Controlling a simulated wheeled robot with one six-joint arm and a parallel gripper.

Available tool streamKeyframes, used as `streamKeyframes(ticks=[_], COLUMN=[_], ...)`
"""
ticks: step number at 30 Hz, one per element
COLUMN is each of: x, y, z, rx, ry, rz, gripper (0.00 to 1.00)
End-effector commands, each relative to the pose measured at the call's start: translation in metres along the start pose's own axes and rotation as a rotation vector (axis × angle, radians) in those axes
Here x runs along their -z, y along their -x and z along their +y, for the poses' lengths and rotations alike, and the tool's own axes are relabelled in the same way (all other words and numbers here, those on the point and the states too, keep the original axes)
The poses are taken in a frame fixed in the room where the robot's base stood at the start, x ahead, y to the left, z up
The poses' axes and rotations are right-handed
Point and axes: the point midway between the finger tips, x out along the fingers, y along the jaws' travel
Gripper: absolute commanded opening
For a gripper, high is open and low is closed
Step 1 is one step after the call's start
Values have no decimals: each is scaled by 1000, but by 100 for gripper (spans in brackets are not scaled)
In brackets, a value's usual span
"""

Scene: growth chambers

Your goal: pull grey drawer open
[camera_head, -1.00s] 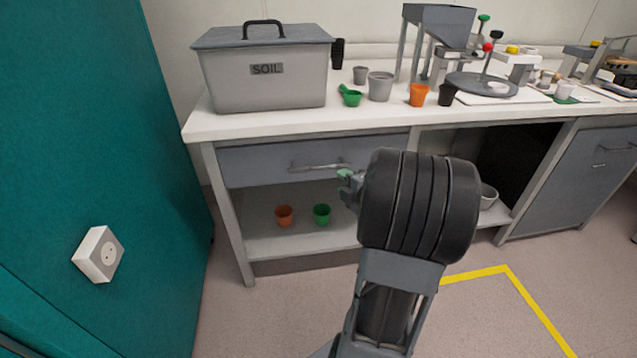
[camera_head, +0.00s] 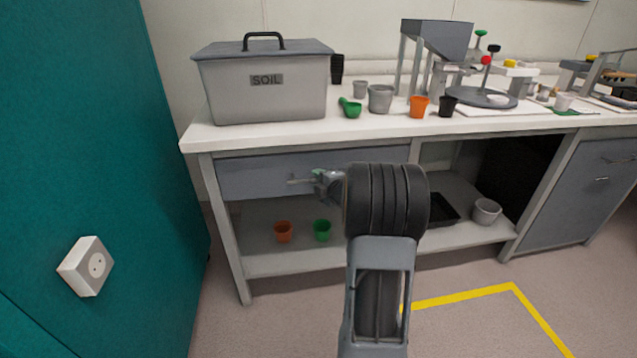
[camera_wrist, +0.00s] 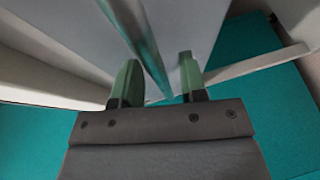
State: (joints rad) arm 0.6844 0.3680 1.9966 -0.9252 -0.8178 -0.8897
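The grey drawer (camera_head: 262,176) is under the left part of the white bench top, and its front looks flush with the bench frame. Its metal bar handle (camera_head: 296,181) shows at the left end only; my gripper and arm hide the rest. My gripper (camera_head: 318,180) is at the handle, in front of the drawer. In the wrist view, the two green fingers of my gripper (camera_wrist: 157,80) are apart. The handle bar (camera_wrist: 140,45) runs between them, with a visible gap, at least on the right finger's side.
A teal wall or door (camera_head: 90,150) with a white socket box (camera_head: 86,266) stands close on the left. An orange pot (camera_head: 283,231) and a green pot (camera_head: 322,229) stand on the shelf below the drawer. A soil bin (camera_head: 265,90) stands on the bench. Floor in front is clear.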

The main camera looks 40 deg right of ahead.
Motion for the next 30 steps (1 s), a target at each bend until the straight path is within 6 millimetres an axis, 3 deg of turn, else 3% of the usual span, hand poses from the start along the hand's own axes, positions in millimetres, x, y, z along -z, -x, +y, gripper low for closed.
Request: streamKeyframes(ticks=[11, 24, 30], x=[0, 0, 0], y=[-5, -4, -4], z=[0, 0, 0], rx=[1, 0, 0], ry=[0, 0, 0], rz=[0, 0, -1], gripper=[39, 0, 0])
